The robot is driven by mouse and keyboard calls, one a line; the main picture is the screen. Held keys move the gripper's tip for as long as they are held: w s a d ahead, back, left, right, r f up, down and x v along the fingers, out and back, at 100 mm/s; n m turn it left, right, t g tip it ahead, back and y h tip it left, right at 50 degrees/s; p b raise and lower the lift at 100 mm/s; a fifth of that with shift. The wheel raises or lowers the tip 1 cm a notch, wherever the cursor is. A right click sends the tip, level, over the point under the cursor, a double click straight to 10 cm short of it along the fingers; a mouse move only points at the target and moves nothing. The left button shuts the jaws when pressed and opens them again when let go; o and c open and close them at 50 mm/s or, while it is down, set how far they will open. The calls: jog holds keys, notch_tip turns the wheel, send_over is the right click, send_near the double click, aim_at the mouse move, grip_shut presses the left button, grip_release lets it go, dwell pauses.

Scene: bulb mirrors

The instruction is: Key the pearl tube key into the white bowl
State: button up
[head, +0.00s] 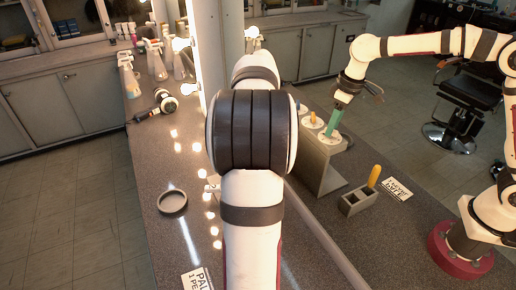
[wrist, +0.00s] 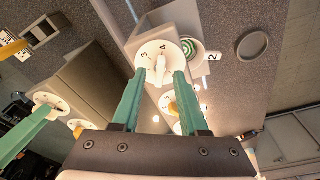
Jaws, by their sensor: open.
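In the wrist view a white bar-like key (wrist: 160,68), which looks like the pearl tube key, stands at the middle of a numbered white dial plate on a grey stand (wrist: 170,15). My gripper (wrist: 159,82) is open, its green fingertips on either side of this key; contact cannot be told. A white bowl (wrist: 213,57) with green rings inside sits just right of the plate, partly hidden by it. In the head view my arm hides the real gripper, key and bowl; the mirror shows the green fingers at a dial plate.
Another dial plate with an orange key (wrist: 172,108) lies behind the fingers. A round grey dish (head: 172,210) and a printed card (head: 197,280) are on the counter. The bulb-lit mirror (head: 430,150) bounds the right side.

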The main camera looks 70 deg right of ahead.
jog(key=shift+r, duration=3)
jog(key=shift+r, duration=0.25)
notch_tip(320, 180, up, 15)
jog(key=a, duration=0.2)
jog(key=w+a+f+n+y, duration=0.1)
jog(key=w+a+f+n, duration=0.15)
jog(key=w+a, duration=0.7)
jog(key=w+a+f+n+y, duration=0.1)
jog(key=a+f+n, duration=0.15)
jog(key=a, duration=0.65)
jog(key=a+f+n, duration=0.2)
jog(key=a+f, duration=0.1)
jog(key=a, duration=0.5)
jog(key=s+a+f+n, duration=0.1)
jog(key=s+a+f, duration=0.4)
jog(key=a+f, duration=0.3)
jog(key=s+a+f+n+y, duration=0.1)
jog(key=s+a+f, duration=0.5)
jog(key=a, duration=0.4)
jog(key=shift+a+f+g+y, duration=0.2)
jog(key=shift+f+g+y, duration=0.15)
jog(key=shift+f, duration=0.55)
